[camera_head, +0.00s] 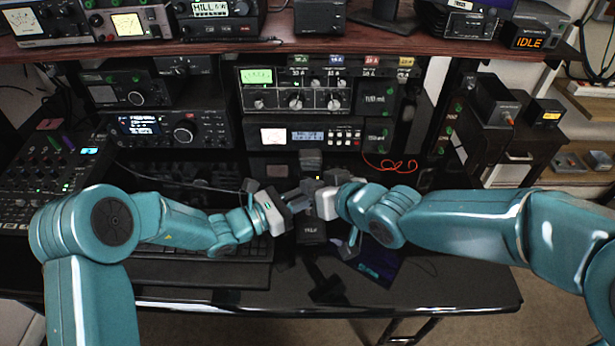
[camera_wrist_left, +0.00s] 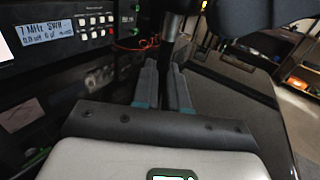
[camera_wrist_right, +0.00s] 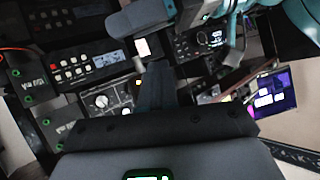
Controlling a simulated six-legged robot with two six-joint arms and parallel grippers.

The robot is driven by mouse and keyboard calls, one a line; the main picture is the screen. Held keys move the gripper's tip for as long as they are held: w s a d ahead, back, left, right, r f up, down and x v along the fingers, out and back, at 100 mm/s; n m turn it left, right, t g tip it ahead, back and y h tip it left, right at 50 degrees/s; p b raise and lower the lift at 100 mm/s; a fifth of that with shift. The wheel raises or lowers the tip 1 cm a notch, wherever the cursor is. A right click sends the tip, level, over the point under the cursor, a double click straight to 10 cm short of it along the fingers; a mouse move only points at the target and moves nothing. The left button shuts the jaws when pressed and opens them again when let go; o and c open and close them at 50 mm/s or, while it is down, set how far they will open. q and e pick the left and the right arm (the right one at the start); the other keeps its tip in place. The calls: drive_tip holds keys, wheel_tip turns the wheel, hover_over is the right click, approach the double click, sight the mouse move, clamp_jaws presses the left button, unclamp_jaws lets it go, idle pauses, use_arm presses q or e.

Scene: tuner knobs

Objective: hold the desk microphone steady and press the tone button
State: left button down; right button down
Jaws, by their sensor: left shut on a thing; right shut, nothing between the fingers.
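The desk microphone shows in the head view as a dark base (camera_head: 311,232) with a small pale label, in front of the two grippers. Its dark stem (camera_wrist_left: 172,35) rises beyond the left fingers in the left wrist view. My left gripper (camera_head: 297,197) is shut on the microphone's stem. My right gripper (camera_head: 311,187) is shut and empty, close beside the left one, above the base. Its closed fingers (camera_wrist_right: 157,88) show in the right wrist view. I cannot make out the tone button; the grippers cover much of the microphone.
Behind stand stacked radios, including a tuner with large knobs (camera_head: 296,99) and a unit with a display (camera_head: 308,136). A keyboard (camera_head: 200,250) lies at the front left, a mixer (camera_head: 55,160) further left. The front right desk is clear.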

drive_tip(key=shift+s, duration=0.75)
drive_tip(key=shift+s+d, duration=0.15)
drive_tip(key=shift+s, duration=2.4)
use_arm(q)
drive_tip(key=c, duration=1.1)
unclamp_jaws()
